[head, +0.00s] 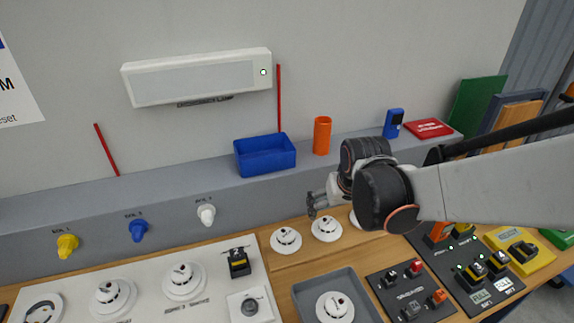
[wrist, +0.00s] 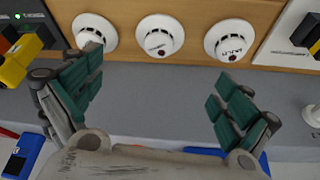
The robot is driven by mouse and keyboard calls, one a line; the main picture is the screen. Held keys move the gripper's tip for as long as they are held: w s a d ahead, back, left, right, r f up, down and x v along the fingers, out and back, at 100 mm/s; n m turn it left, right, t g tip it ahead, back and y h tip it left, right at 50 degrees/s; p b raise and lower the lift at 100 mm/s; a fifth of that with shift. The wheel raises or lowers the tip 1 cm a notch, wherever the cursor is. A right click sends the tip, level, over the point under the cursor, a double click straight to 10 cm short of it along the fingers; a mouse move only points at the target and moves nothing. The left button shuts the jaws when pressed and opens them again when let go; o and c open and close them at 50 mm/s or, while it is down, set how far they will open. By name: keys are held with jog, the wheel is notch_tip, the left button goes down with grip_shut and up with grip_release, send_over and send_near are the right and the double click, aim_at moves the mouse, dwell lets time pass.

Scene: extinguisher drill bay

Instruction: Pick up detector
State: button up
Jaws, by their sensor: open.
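Three round white detectors stand in a row on the wooden bench: a left one (head: 285,240), a middle one (head: 326,229) and a right one (head: 356,219), partly hidden by my arm. The wrist view shows the three along its top edge, left (wrist: 95,32), middle (wrist: 160,36) and right (wrist: 230,40). Another detector (head: 335,306) lies in a grey tray (head: 303,290). Which detector is meant cannot be told. My gripper (head: 316,205) is open and empty, behind and above the row. In the wrist view its green-padded fingers (wrist: 157,85) are wide apart, the left one overlapping a detector.
A white panel (head: 215,262) with mounted detectors (head: 183,281) lies at the left. A grey ledge (head: 180,185) behind carries a blue bin (head: 265,155) and an orange cup (head: 322,135). Dark switch panels (head: 392,306) fill the front right. Bare wood lies around the row.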

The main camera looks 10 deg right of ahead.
aim_at(328, 223)
jog(key=b+x, duration=0.5)
jog(key=x, duration=0.9)
jog(key=shift+w+f+b, duration=0.25)
jog(key=shift+b, duration=0.15)
jog(key=c, duration=1.1)
